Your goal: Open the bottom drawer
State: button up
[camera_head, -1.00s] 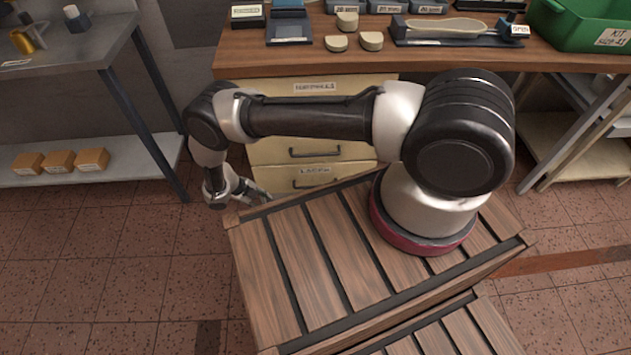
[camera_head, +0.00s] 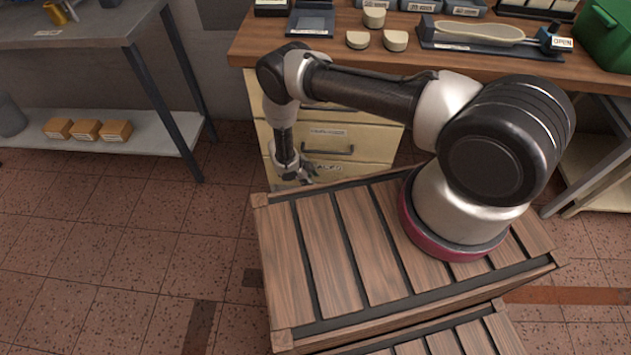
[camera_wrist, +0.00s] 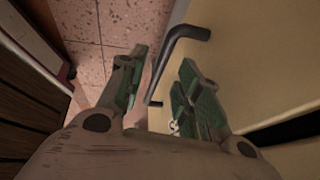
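The cream drawer unit (camera_head: 385,149) stands under the wooden workbench, behind my wooden base. A drawer with a black bar handle (camera_head: 343,151) shows in its front. The lowest drawer is mostly hidden by my gripper and base. My gripper (camera_head: 300,178) points down at the lower left of the drawer fronts. In the wrist view, my gripper (camera_wrist: 165,92) is open, its green-padded fingers apart. A dark bar handle (camera_wrist: 178,55) on a cream drawer front (camera_wrist: 255,65) reaches in between the fingertips. I cannot tell whether a finger touches it. The drawers look shut.
A grey shelf table (camera_head: 150,130) stands at the left. Tiled floor is clear between it and my base.

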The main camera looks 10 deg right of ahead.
jog(key=shift+d+x, duration=0.25)
jog(key=shift+x, duration=1.4)
jog(key=shift+r, duration=0.1)
grip_shut()
